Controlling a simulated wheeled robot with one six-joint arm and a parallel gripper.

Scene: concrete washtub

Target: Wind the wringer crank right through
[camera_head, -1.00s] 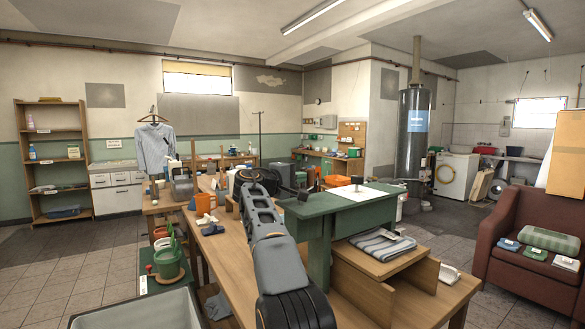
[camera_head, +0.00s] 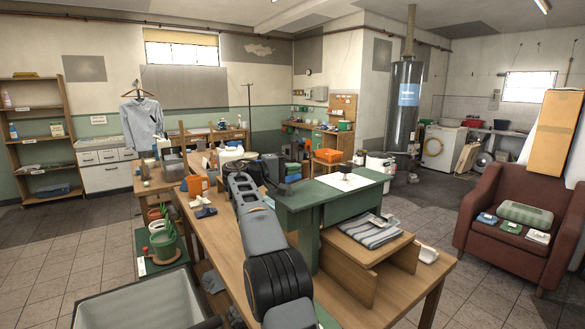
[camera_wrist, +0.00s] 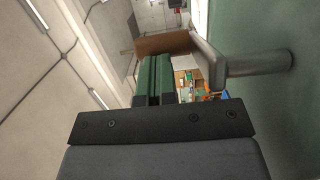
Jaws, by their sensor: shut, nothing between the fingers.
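In the head view my own arm covers the middle of the wooden table (camera_head: 225,232), and I cannot make out the gripper or the crank there.
A green bench (camera_head: 300,197) with a white sheet on top stands right of my arm. A folded striped cloth (camera_head: 365,232) lies on a wooden step beside it. A grey tub (camera_head: 150,300) is at front left, with potted plants (camera_head: 165,240) behind. Floor tiles are clear at left.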

